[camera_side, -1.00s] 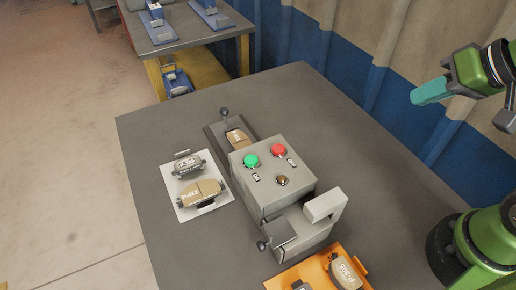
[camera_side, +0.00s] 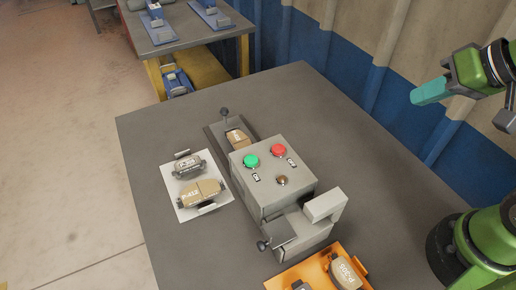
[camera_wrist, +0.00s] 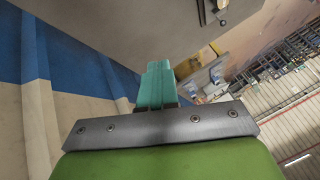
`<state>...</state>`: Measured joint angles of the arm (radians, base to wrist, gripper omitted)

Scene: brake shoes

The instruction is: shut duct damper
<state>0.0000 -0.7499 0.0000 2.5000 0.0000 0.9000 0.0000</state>
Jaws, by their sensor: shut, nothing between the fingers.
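My gripper (camera_side: 414,97), with teal fingers, hangs in the air at the upper right of the side view, in front of the wall. It is shut and empty, well apart from everything on the table. Its fingers also show in the wrist view (camera_wrist: 158,66). I cannot tell for certain which part is the duct damper.
A brake shoe (camera_side: 237,139) sits in a channel behind the box, beside an upright knob (camera_side: 224,113). A white sheet (camera_side: 189,212) carries two brake shoes. An orange tray (camera_side: 329,252) with shoes is at the front. The table's right side (camera_side: 365,170) is clear.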

